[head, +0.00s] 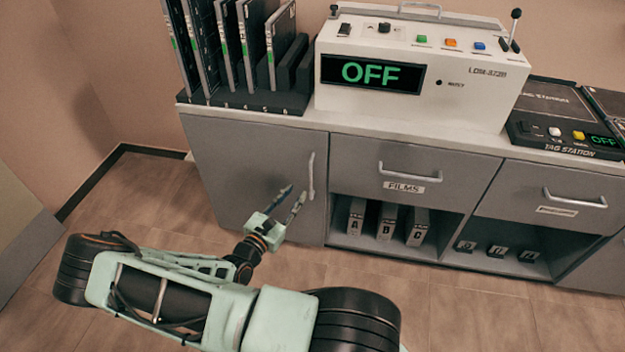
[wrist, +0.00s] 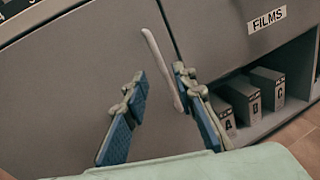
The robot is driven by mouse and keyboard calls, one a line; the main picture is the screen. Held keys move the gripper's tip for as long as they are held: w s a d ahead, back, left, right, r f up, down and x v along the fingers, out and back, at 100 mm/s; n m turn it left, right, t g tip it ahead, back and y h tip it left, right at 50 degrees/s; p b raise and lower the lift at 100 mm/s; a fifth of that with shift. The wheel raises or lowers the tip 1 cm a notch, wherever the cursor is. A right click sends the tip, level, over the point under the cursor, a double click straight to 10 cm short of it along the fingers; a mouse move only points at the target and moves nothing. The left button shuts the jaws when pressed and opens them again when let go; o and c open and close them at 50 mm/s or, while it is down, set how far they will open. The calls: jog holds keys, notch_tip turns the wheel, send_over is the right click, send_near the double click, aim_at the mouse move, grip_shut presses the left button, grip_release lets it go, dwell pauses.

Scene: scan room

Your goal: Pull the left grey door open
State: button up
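The left grey door (head: 240,170) is shut, flush with the cabinet front. Its light vertical bar handle (head: 311,176) is near the door's right edge. My gripper (head: 294,192) is in front of the door, just left of the handle in the head view. In the wrist view my gripper (wrist: 158,75) is open, its two blue-padded fingers apart and pointing at the door. The handle (wrist: 163,70) shows between and beyond the fingertips, closer to the right finger. I cannot tell whether a finger touches it.
Right of the door are a FILMS drawer (head: 410,170), a second drawer (head: 550,195) and open shelves with labelled boxes (head: 386,222). A white machine reading OFF (head: 410,70) and a rack of films (head: 245,60) stand on top. Floor left of the cabinet (head: 130,190) is clear.

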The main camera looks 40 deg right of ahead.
jog(key=w+d+f+b, duration=0.1)
jog(key=d, duration=0.2)
jog(key=w+d+f+n+t+b, duration=0.1)
jog(key=w+d, duration=0.1)
jog(key=d, duration=0.2)
jog(key=w+d+f+n, duration=0.1)
jog(key=w+d, duration=0.1)
jog(key=d, duration=0.1)
jog(key=shift+d+t+b, duration=0.3)
jog(key=shift+b, duration=0.1)
grip_shut()
